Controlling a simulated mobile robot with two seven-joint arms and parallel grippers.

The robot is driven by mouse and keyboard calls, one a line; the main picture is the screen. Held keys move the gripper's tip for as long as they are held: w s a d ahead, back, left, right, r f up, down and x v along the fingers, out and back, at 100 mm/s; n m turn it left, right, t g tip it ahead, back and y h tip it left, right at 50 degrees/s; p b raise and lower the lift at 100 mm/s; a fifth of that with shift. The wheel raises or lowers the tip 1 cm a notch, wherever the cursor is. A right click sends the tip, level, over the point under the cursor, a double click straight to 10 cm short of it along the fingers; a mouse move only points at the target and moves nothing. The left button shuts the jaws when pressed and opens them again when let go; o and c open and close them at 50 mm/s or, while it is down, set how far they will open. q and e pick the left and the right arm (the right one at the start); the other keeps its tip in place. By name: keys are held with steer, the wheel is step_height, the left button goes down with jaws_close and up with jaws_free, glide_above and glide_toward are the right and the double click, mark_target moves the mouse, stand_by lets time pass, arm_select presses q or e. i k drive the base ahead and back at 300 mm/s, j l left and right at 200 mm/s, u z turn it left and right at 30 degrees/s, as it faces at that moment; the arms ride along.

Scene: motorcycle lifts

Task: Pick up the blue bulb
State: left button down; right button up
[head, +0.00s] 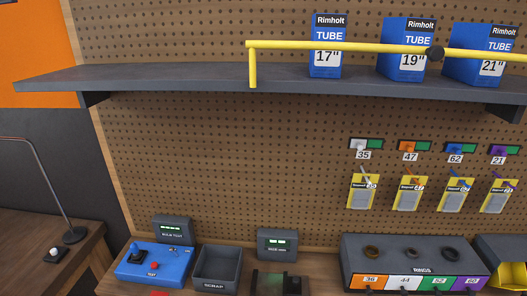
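No clearly recognisable blue bulb shows in the head view. Several yellow packs hang on the pegboard at the right. The pack under label 62 (453,197) has a small blue part at its top, too small to tell what it is. A blue test box (148,264) stands on the bench at the lower left, with a dark blue knob or lever on it and a red button. A small sign reading BULB TEST (172,230) stands behind it. Neither of my grippers is in view.
A dark shelf (200,78) holds blue tube boxes (326,50) behind a yellow rail (350,47). On the bench are an empty-looking scrap bin (216,282) and a rings box (372,269). A lamp (66,200) stands on the left table.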

mark_target(137, 255)
steer(key=u, duration=1.25)
steer(key=i+j, duration=0.15)
steer(key=j, duration=0.2)
steer(key=i+j, duration=0.15)
steer(key=j, duration=0.2)
steer(key=i+j, duration=0.2)
steer(key=j, duration=0.15)
steer(key=i+j+z, duration=0.1)
steer(key=j, duration=0.25)
